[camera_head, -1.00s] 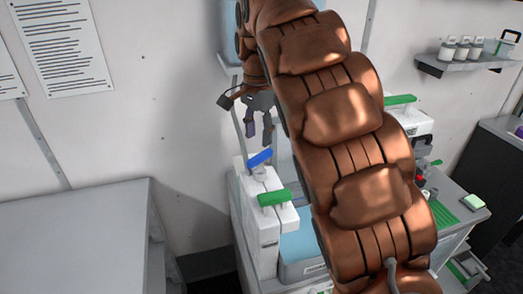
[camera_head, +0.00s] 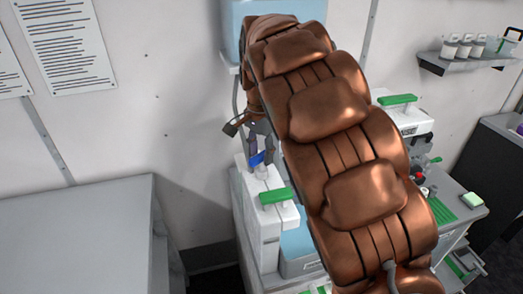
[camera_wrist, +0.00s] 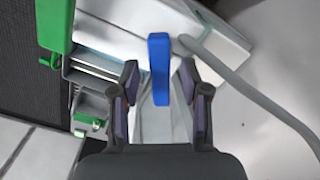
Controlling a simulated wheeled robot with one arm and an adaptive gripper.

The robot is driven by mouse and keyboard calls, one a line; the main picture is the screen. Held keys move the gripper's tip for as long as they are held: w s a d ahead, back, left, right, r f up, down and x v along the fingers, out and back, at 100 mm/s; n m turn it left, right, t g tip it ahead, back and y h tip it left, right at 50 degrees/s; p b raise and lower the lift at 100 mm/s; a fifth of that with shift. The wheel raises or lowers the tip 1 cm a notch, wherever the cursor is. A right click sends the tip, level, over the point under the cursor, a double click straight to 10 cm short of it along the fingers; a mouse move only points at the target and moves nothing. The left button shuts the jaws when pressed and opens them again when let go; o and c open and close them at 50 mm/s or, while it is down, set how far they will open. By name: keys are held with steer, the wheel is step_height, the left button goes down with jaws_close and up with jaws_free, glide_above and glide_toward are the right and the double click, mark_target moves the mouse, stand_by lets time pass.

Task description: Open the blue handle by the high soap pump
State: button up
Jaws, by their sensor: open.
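The blue handle (camera_wrist: 158,68) stands out from the white housing in the wrist view, with its lower end between the two fingers of my gripper (camera_wrist: 162,95). The fingers are open, one on each side of it, with gaps showing on both sides. In the head view the blue handle (camera_head: 257,158) is partly hidden behind my gripper (camera_head: 261,148), at the top of the white pump unit (camera_head: 262,225). A green handle (camera_head: 274,196) sits just in front of it on the same unit; it also shows at the upper left of the wrist view (camera_wrist: 54,25).
A grey hose (camera_wrist: 250,95) runs close to the right finger. A light-blue container (camera_head: 233,40) is on the wall above, partly behind my arm. A grey table (camera_head: 75,235) stands at the left. A wall shelf (camera_head: 465,58) holds bottles at the right.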

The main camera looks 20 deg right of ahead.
steer(key=shift+c, duration=0.4)
jaws_close()
steer(key=shift+n+b, duration=0.3)
steer(key=shift+b, duration=0.1)
steer(key=n+b, duration=0.2)
steer(key=b, duration=0.1)
steer(key=shift+f, duration=0.25)
steer(key=n+b, duration=0.4)
steer(key=n, duration=0.1)
steer(key=n+b, duration=0.2)
steer(key=shift+s+d+r, duration=0.1)
steer(key=shift+d+r, duration=0.05)
steer(key=shift+r+n+b, duration=0.15)
steer(key=shift+n+b, duration=0.65)
steer(key=shift+n, duration=0.4)
